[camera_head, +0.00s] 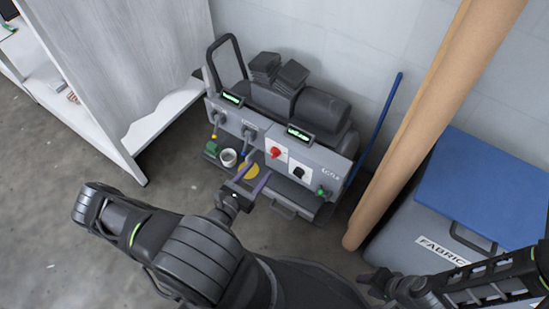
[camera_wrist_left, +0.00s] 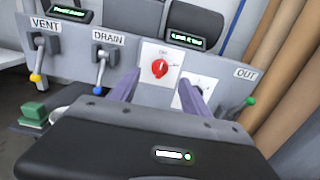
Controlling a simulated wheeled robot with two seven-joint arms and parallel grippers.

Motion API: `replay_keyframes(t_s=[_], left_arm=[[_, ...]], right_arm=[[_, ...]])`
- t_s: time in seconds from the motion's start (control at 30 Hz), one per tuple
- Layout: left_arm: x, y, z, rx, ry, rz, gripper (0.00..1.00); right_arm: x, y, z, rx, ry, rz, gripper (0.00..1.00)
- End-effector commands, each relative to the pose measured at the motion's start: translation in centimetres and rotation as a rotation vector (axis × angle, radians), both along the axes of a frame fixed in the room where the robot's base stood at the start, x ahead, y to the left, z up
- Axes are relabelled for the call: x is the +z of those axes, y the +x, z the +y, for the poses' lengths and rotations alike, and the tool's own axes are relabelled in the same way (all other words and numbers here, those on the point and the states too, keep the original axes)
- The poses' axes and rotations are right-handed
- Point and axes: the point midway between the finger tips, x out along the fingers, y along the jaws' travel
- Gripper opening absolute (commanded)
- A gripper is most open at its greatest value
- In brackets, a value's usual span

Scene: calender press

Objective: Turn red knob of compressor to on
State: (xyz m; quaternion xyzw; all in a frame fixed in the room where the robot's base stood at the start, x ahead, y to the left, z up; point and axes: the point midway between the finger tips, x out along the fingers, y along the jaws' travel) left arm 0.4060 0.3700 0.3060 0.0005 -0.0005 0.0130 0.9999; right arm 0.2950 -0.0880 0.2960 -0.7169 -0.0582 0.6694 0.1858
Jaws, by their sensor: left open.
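The compressor (camera_head: 310,155) stands against the wall in the head view, with a grey front panel. Its red knob (camera_head: 276,152) sits on a white plate on that panel. In the left wrist view the red knob (camera_wrist_left: 160,68) shows between the two fingers, farther off and not touched. A black knob (camera_head: 299,172) sits on a second white plate to the right, partly covered by a finger in the wrist view. My left gripper (camera_head: 252,182) is open and empty in front of the panel, below and left of the red knob. My right gripper (camera_head: 378,284) is low at the right, its jaws unclear.
VENT (camera_wrist_left: 39,55) and DRAIN (camera_wrist_left: 103,55) levers are left of the red knob; a green-handled OUT valve (camera_head: 322,191) is right. A brown roll (camera_head: 430,125) and blue-lidded FABRIC bin (camera_head: 485,190) stand right, a white cabinet (camera_head: 125,65) left.

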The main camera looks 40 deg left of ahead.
Motion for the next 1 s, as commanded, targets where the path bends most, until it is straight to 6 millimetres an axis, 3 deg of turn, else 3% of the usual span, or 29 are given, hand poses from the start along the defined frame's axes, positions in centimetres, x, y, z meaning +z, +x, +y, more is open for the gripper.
replay_keyframes(t_s=[0.27, 0.63, 1.0], left_arm=[[-0.1, 1.7, -0.1, -0.004, 0.000, -0.001, 0.55], [-0.2, 7.1, 0.0, -0.005, 0.000, -0.001, 0.55], [0.0, 7.8, 0.0, -0.005, -0.001, 0.001, 0.55]], right_arm=[[-0.6, 0.1, -0.1, -0.003, -0.002, -0.001, 0.36], [-2.2, 0.4, -0.3, -0.010, -0.005, -0.008, 0.36], [-2.2, 0.5, -0.3, -0.010, -0.005, -0.009, 0.36]])
